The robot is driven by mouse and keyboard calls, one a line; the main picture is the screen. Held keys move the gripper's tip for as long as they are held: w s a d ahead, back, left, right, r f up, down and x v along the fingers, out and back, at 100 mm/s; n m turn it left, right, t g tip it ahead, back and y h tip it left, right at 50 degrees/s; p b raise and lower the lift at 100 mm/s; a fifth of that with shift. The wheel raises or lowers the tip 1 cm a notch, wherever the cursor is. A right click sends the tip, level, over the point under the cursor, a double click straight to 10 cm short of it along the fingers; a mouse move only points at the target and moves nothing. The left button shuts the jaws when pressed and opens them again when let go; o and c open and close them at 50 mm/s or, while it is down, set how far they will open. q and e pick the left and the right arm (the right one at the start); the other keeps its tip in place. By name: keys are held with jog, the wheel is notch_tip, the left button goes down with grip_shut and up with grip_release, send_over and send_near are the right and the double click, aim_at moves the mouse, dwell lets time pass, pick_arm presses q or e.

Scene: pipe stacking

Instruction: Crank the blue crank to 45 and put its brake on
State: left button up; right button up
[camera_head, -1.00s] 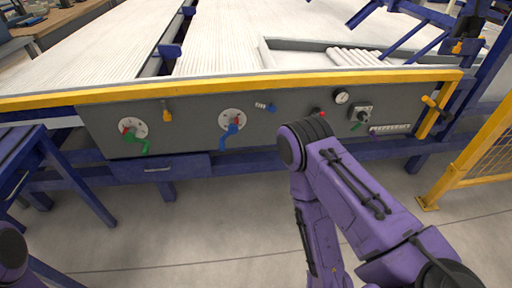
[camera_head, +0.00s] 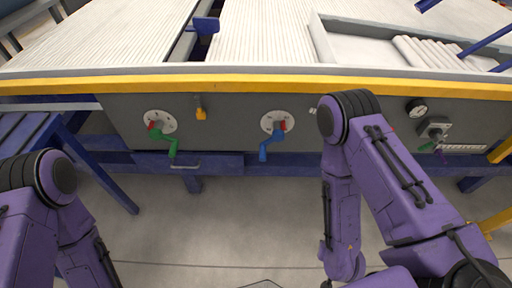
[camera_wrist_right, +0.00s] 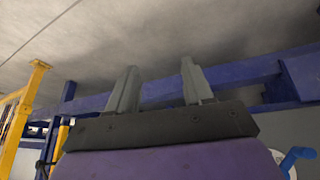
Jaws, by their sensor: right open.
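The blue crank (camera_head: 270,144) hangs from a round white dial (camera_head: 269,122) with a red mark, on the grey front panel (camera_head: 230,107). Its handle points down and slightly left; the dial's numbers are too small to read. In the right wrist view my right gripper (camera_wrist_right: 160,75) is open and empty, and the blue crank (camera_wrist_right: 297,157) shows at the lower right, apart from the fingers. My left gripper is out of view; only my left arm shows.
A green crank (camera_head: 163,138) on its own dial and a yellow lever (camera_head: 200,113) are to the left. A yellow rail (camera_head: 230,84) runs above the panel. Floor in front is clear.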

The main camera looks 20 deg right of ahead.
jog(key=w+a+f+n+t+b, duration=0.2)
jog(key=w+a+t+b, duration=0.1)
jog(key=w, duration=0.5)
jog(key=n+t+h+b, duration=0.2)
jog(key=n+t+b, duration=0.1)
jog(key=t+b, duration=0.55)
send_near(263, 161)
notch_tip(263, 161, down, 2)
jog(key=t+p, duration=0.1)
jog(key=t, duration=0.1)
jog(key=x, duration=0.7)
jog(key=b+x, duration=0.1)
jog(key=x, duration=0.3)
jog(key=shift+d+r, duration=0.1)
jog(key=shift+r, duration=0.2)
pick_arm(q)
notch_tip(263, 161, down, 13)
pick_arm(e)
grip_shut()
